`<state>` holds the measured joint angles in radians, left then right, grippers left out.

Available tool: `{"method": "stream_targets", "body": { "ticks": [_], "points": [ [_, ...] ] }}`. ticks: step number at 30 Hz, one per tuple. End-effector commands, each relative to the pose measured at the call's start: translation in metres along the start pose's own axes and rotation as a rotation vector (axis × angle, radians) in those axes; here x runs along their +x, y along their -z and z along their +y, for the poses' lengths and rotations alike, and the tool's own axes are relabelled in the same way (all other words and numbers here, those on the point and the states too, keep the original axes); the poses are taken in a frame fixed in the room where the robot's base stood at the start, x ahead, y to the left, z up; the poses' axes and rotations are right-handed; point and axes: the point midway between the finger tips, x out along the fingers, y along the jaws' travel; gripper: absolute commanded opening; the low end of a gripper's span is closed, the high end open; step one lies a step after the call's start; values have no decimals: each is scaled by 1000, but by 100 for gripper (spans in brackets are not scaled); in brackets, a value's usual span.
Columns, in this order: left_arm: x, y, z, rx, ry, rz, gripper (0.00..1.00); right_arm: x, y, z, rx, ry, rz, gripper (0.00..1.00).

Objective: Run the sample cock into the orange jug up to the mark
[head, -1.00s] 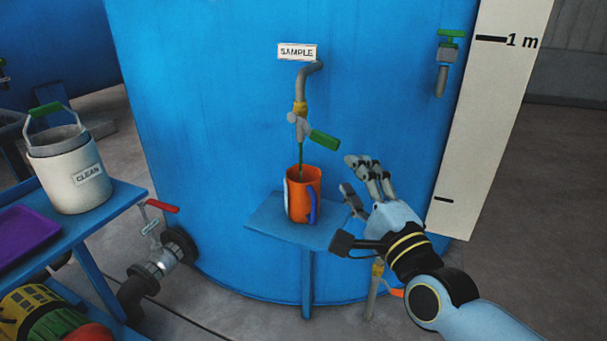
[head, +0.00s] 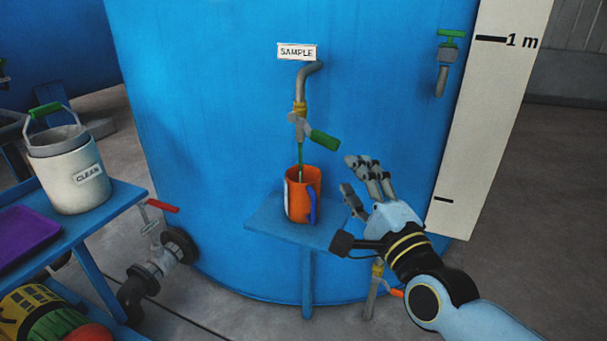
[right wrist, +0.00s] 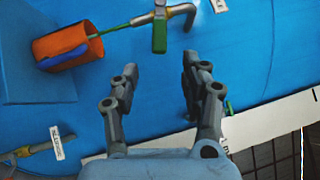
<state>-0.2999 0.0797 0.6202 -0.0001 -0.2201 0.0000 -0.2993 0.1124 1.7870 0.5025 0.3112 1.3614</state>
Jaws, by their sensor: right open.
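The sample cock (head: 299,122) comes out of the blue tank under a SAMPLE sign (head: 297,52). Its green lever (head: 324,139) slants down to the right. A thin green stream (head: 300,156) runs from its spout into the orange jug (head: 298,208). The jug stands upright on a small blue shelf (head: 268,226), its blue handle to the right. The level inside and the mark cannot be made out. My right gripper (head: 351,176) is open and empty, right of the jug and apart from it and the lever. The right wrist view shows its spread fingers (right wrist: 160,75), the jug (right wrist: 80,43) and the lever (right wrist: 160,33).
A green-handled valve (head: 446,62) and a white level board (head: 492,110) are at the right. A blue table (head: 98,222) at the left holds a CLEAN bucket (head: 68,180) and a purple tray (head: 25,232). A red-lever valve (head: 160,235) sits low on the tank.

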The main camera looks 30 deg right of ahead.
Motion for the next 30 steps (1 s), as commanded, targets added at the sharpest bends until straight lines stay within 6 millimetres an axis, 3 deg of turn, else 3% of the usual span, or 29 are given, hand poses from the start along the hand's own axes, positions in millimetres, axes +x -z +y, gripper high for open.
{"method": "stream_targets", "body": {
  "ticks": [5,8,15,21,25,30],
  "points": [
    [0,0,0,0,0,0,40,-1,-3,-6,-59,36,-13,37],
    [3,-1,0,0,0,-1,40,1,-1,-14,-232,89,-79,37],
    [39,-10,2,1,1,-11,40,16,20,-20,-984,303,-482,37],
    [66,-18,6,2,-1,-21,40,32,56,-17,-1459,401,-766,37],
    [74,-20,6,2,-1,-24,40,44,71,-26,-1566,414,-816,37],
    [77,-22,6,2,-1,-26,40,52,68,-29,-1581,425,-817,37]
  ]
}}
